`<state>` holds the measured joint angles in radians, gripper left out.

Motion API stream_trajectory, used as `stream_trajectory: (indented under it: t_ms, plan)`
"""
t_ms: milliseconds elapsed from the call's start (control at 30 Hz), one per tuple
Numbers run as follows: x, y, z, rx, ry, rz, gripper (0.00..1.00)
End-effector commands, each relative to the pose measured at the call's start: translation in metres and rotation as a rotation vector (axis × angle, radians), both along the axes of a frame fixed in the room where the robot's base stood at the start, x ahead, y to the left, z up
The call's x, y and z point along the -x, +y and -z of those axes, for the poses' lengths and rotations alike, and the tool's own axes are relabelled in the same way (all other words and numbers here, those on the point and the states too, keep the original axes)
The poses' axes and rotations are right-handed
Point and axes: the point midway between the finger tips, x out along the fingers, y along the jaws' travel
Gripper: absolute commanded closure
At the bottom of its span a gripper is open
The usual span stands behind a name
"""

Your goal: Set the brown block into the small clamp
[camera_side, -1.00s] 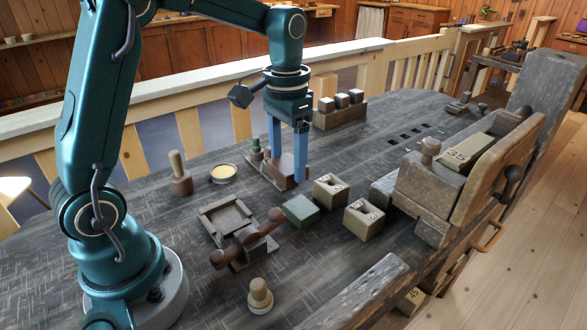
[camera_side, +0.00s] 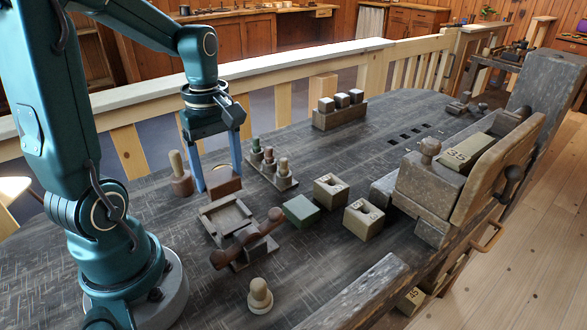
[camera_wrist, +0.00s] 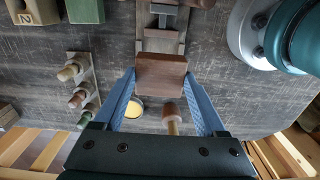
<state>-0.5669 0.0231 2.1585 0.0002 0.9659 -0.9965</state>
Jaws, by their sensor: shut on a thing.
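My gripper (camera_side: 219,183) is shut on the brown block (camera_side: 225,184), its blue fingers on either side. In the wrist view the block (camera_wrist: 160,78) sits level between the fingertips (camera_wrist: 160,71). The small clamp (camera_side: 222,219) has a grey-brown tray-like bed and a reddish-brown handle, and stands just in front of the block in the side view. In the wrist view the clamp (camera_wrist: 163,44) shows just beyond the block, whose body hides the clamp's near end. I cannot tell how high the block is above the bench.
A yellow-topped tin (camera_wrist: 134,108) lies near the fingers. To the right are a spool rack (camera_side: 284,182), a green block (camera_side: 301,211), two numbered blocks (camera_side: 330,190) and a large vise (camera_side: 430,195). A pale knob (camera_side: 260,296) stands in front.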

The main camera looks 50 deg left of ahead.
Motion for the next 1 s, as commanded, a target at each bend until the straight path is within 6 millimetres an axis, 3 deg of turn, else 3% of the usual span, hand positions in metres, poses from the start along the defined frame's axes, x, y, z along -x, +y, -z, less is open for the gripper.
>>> stream_trajectory:
  t_ms: [167,700,1000]
  plan:
    - [0.000,0.003,0.005,-0.002,-0.003,-0.012,0.80]
    - [0.000,0.003,0.052,-0.001,-0.002,-0.009,0.80]
    - [0.000,0.003,0.063,-0.003,-0.004,-0.008,0.80]
